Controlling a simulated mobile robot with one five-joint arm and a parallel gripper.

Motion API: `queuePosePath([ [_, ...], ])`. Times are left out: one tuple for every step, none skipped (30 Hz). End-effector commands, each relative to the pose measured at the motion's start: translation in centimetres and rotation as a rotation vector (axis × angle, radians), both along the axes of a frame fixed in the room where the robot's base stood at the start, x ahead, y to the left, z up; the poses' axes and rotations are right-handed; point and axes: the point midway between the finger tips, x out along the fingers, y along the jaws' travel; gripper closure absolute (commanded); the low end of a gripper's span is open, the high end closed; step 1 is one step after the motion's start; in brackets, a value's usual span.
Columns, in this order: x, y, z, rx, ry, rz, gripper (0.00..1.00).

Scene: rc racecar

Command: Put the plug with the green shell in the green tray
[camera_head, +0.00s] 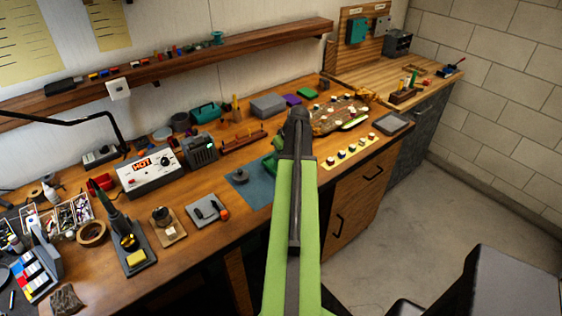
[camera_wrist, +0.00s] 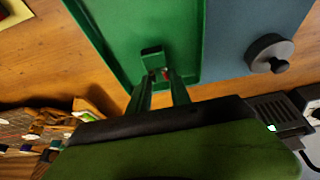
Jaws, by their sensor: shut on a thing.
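In the wrist view my gripper (camera_wrist: 159,78) is shut on a small plug with a green shell (camera_wrist: 151,57). A bit of red and pale metal shows between the fingertips. The plug is over the floor of the green tray (camera_wrist: 110,25), inside its rim as seen from the wrist. I cannot tell whether the plug touches the tray floor. In the head view the green tray (camera_head: 270,164) shows only at its left edge, beside my green arm. My arm hides the gripper and the plug there.
A blue mat (camera_head: 248,186) lies left of the tray, with a dark round knobbed weight (camera_wrist: 270,54) on it. A grey meter (camera_head: 200,150) and a white HOT station (camera_head: 150,172) stand further left. A yellow strip (camera_head: 350,152) with several small parts lies right of my arm.

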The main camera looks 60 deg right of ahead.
Motion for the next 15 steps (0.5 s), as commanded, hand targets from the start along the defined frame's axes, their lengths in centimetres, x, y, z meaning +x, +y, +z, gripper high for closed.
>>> queuePosePath([
  [0.00, 0.00, -1.42, 0.000, 0.000, 0.000, 1.00],
  [0.00, 0.01, -1.42, 0.000, 0.000, 0.000, 1.00],
  [0.00, 0.01, -1.23, 0.000, 0.000, 0.000, 1.00],
  [0.00, 0.01, -1.07, 0.000, 0.000, 0.000, 1.00],
  [0.00, 0.01, -0.96, 0.000, 0.000, 0.000, 1.00],
  [0.00, 0.02, -0.93, 0.000, 0.000, 0.000, 1.00],
  [0.01, 0.02, -0.92, 0.000, 0.000, 0.001, 1.00],
  [0.01, 0.02, -0.92, 0.000, 0.000, 0.001, 1.00],
  [0.01, 0.03, -1.00, 0.000, 0.000, 0.001, 1.00],
  [0.01, 0.03, -1.12, 0.000, 0.000, 0.001, 1.00],
  [0.02, 0.02, -1.27, 0.000, 0.000, 0.001, 1.00],
  [0.02, 0.03, -1.42, 0.000, 0.000, 0.001, 1.00],
  [0.03, 0.03, -1.30, 0.000, 0.000, 0.001, 0.73],
  [0.03, 0.03, -1.23, 0.000, 0.000, 0.001, 0.69],
  [0.03, 0.03, -1.22, 0.000, 0.000, 0.001, 0.64],
])
